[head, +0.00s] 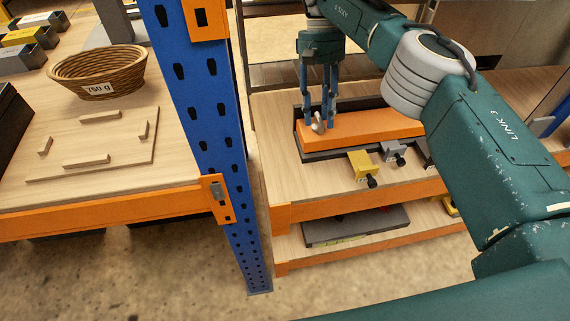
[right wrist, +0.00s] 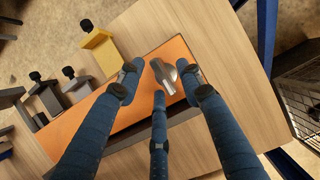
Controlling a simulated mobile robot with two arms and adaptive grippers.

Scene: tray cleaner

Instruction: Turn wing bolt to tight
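The wing bolt (head: 318,127) is a small silver metal piece at the left end of an orange panel (head: 375,131) in a dark tray-like frame on the shelf. In the right wrist view, the wing bolt (right wrist: 164,77) sits on the orange panel (right wrist: 92,112). My right gripper (head: 320,115) points down over it with blue fingers. In the right wrist view, the right gripper's (right wrist: 160,80) fingertips are apart around the bolt, with gaps on both sides. Contact with the third finger is unclear. My left gripper is not in view.
A yellow clamp-like block (head: 361,166) and a grey one (head: 394,152) stand at the panel's front edge. A blue rack post (head: 200,110) rises left of the shelf. A wicker basket (head: 97,72) stands on the left table. A lower shelf holds a dark tray (head: 355,225).

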